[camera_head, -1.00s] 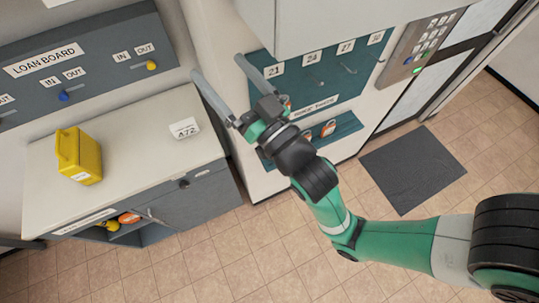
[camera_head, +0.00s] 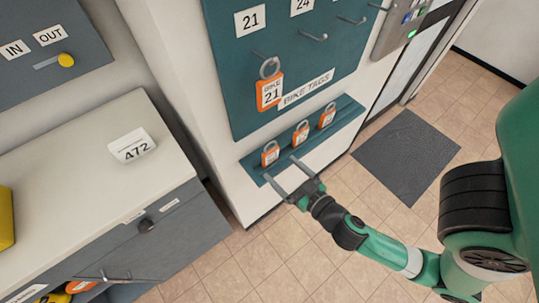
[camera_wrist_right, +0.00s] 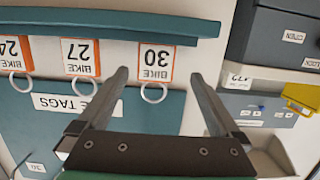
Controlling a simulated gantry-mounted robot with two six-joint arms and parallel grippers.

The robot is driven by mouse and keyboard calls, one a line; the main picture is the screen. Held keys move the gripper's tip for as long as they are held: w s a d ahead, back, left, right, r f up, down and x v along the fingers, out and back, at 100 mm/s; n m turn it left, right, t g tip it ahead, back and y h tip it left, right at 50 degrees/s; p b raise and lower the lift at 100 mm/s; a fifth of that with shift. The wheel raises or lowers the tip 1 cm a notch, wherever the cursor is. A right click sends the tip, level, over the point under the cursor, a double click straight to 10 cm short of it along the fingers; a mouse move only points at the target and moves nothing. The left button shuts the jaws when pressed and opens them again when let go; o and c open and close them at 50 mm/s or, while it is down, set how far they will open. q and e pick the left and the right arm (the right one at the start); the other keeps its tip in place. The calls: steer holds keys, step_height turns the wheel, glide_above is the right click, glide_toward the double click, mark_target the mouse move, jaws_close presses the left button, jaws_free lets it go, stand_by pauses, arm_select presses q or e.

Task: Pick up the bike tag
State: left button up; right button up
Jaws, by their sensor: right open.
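Several orange-and-white bike tags with grey ring tops show. Three stand on the teal ledge (camera_head: 346,108): tag 30 (camera_head: 270,155) at the left, tag 27 (camera_head: 301,133) in the middle, tag 24 (camera_head: 327,116) at the right. Tag 21 (camera_head: 270,92) hangs on a hook above. My right gripper (camera_head: 279,169) is open and empty in front of the ledge, nearest tag 30. In the wrist view, which is upside down, tag 30 (camera_wrist_right: 156,62) appears between the open fingertips (camera_wrist_right: 159,76). Contact cannot be told. My left gripper is not in view.
A teal panel (camera_head: 233,80) with hooks and number labels rises above the ledge. A grey cabinet (camera_head: 175,220) with a white 472 block (camera_head: 131,146) stands left. A keypad (camera_head: 404,25) is at upper right. A dark mat (camera_head: 405,157) lies on the clear floor.

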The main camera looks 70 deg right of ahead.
mark_target(271, 158)
steer(key=x, duration=0.2)
steer(key=p+x, duration=0.1)
steer(key=x, duration=0.1)
steer(key=shift+w+d+r, duration=0.15)
steer(key=shift+w+d, duration=0.05)
steer(key=shift+w, duration=0.1)
steer(key=shift+w+d, duration=0.1)
steer(key=shift+d, duration=0.05)
steer(key=p+x, duration=0.1)
steer(key=x, duration=0.4)
steer(key=shift+d+p, duration=0.3)
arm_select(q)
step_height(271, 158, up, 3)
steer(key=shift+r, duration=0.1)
